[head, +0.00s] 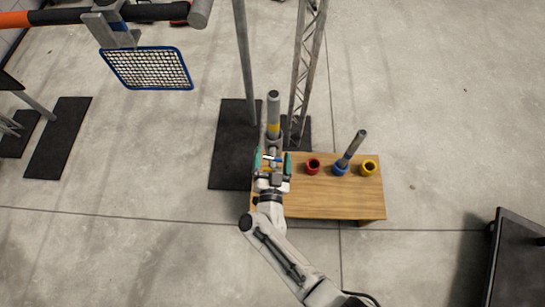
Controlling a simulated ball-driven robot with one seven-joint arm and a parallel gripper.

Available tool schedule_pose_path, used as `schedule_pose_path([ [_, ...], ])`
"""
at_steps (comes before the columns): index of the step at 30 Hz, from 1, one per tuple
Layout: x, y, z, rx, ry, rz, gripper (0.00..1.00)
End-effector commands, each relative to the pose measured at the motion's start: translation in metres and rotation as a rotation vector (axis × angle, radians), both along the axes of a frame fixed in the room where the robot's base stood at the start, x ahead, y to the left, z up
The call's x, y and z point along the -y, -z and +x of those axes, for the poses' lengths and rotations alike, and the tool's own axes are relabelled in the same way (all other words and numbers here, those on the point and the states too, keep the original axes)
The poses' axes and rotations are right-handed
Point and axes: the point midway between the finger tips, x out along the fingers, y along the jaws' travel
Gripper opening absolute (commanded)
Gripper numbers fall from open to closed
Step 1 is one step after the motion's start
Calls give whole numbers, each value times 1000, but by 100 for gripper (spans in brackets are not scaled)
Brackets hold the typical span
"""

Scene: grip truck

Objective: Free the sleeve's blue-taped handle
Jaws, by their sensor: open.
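The grey handle with blue tape (352,148) stands tilted in the blue sleeve (339,170) on the wooden table (322,203). Its upper end leans to the right and its lower end is hidden inside the sleeve. My gripper (273,157) is open above the left end of the table, left of the blue sleeve and apart from it. A grey handle with a yellow band (273,128) rises just beyond my gripper. I cannot tell whether its lower part is between the jaws.
A red sleeve (313,166) and a yellow sleeve (369,168) flank the blue one. A pole (245,60) and a lattice truss (307,60) stand behind the table. A blue-framed mesh (148,69) hangs at upper left. The floor at right is mostly clear.

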Motion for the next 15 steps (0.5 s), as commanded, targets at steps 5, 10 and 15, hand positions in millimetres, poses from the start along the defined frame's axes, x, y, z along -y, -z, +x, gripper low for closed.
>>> schedule_pose_path([
  [5, 0, -1, -7, 1, -1, 1, 89],
  [10, 0, 0, -35, -1, -3, 0, 89],
  [15, 0, 0, -68, 0, -2, 0, 89],
])
